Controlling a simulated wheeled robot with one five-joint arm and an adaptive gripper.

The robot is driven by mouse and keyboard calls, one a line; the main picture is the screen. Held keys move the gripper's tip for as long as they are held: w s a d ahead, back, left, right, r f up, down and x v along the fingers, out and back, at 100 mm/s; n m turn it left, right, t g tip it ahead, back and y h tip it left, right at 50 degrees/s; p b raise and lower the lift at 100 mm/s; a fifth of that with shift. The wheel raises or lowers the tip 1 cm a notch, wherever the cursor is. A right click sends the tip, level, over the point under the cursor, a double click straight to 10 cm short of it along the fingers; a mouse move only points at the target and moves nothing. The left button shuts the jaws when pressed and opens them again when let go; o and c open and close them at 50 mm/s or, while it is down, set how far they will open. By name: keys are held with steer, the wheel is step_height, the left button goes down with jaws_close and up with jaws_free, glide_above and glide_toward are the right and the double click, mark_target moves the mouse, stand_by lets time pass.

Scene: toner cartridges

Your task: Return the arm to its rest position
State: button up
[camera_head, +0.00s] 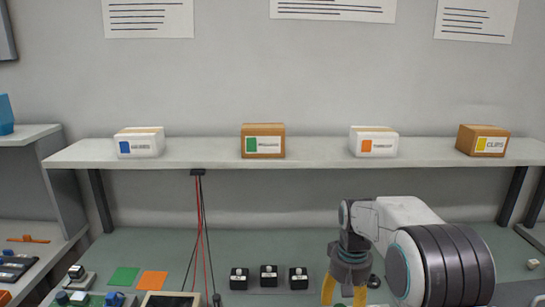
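My arm reaches in from the lower right, with a white link and a large dark ribbed joint over the green-grey worktop (300,240). My gripper (344,296) hangs from its end, pointing down, with two yellow fingers. The fingers stand apart where they show, but the fingertips are cut off by the lower edge of the picture. Nothing shows between the visible parts of the fingers. Whether they hold anything lower down is hidden.
Above the worktop runs a shelf (300,151) with several labelled boxes, including a brown box (262,141). Small black blocks (268,277) stand left of the gripper. Red and black cables (200,230) hang from the shelf. Green (124,277) and orange (152,281) squares lie at left.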

steer(key=shift+n, duration=0.3)
steer(key=s, duration=0.4)
steer(key=s+f, duration=0.1)
steer(key=s, duration=0.1)
steer(key=shift+s, duration=0.1)
steer(key=s+r+t, duration=0.2)
steer(key=s+r, duration=0.2)
steer(key=s, duration=0.5)
steer(key=s+r+t, duration=0.1)
steer(key=s+r, duration=0.2)
steer(key=s, duration=0.7)
steer(key=shift+r+t, duration=0.4)
steer(key=shift+s+d+p, duration=0.1)
steer(key=shift+d+p, duration=0.05)
steer(key=shift+p, duration=0.15)
